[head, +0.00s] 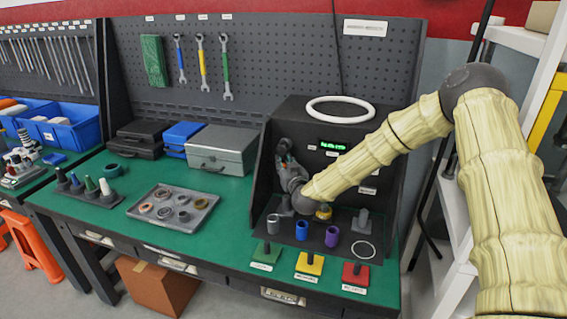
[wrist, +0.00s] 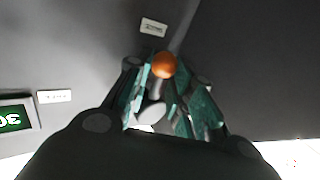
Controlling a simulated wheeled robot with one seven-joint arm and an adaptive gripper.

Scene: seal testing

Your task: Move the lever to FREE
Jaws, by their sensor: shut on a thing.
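The lever's orange ball knob (wrist: 164,65) shows in the wrist view between the tips of my gripper (wrist: 172,90). The fingers are closed around the lever from both sides. In the head view my gripper (head: 284,158) is at the left part of the dark test rig (head: 316,113), and the lever there is hidden behind it. A small white label (wrist: 153,27) lies just above the knob in the wrist view. Its text is too blurred to read, so I cannot tell the lever's setting.
A green display (head: 333,145) is on the rig panel, and a white ring (head: 341,109) lies on its top. Several small cylinders and pegs stand on the rig's base. Green, yellow and red blocks (head: 309,263) stand in front. A ring tray (head: 171,225) and a grey case (head: 222,150) are to the left.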

